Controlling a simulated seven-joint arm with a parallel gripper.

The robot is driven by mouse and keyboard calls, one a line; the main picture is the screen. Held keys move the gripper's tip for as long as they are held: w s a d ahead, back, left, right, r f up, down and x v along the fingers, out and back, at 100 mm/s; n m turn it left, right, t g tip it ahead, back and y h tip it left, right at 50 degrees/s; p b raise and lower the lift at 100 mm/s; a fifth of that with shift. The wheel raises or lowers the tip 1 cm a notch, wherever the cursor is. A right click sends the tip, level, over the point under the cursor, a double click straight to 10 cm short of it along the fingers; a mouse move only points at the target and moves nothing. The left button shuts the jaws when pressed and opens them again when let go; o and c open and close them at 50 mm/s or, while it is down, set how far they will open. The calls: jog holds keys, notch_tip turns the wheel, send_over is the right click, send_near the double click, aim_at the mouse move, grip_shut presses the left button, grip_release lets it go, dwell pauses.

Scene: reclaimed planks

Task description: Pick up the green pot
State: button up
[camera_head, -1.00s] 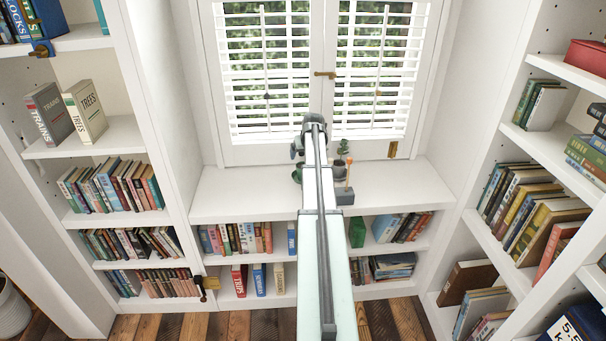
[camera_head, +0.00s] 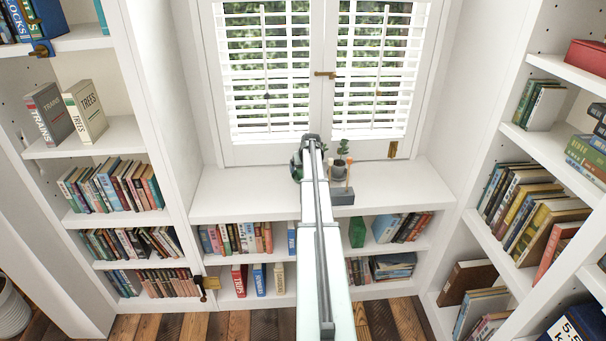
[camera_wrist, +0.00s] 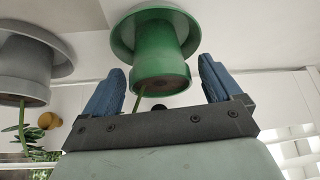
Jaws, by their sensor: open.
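The green pot (camera_wrist: 160,55) sits on a green saucer (camera_wrist: 123,38) and shows upside down in the wrist view, with a plant stem at its mouth. In the head view the green pot (camera_head: 296,171) is on the white ledge, mostly hidden behind my arm. My gripper (camera_wrist: 164,68) is open, with one blue finger on each side of the pot's rim end in the wrist view. I cannot tell whether the fingers touch it. In the head view the fingers are mostly hidden by my wrist.
A grey potted plant (camera_head: 339,171) stands close to the right of the green pot; its grey pot (camera_wrist: 25,68) also shows in the wrist view. A small grey block (camera_head: 342,197) lies in front of it. Shuttered windows rise behind. The ledge's left side is clear.

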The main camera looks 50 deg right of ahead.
jog(key=shift+f, duration=0.1)
jog(key=c, duration=1.4)
jog(key=shift+c, duration=0.2)
notch_tip(320, 180, up, 13)
dwell(0.6)
jog(key=shift+w, duration=0.1)
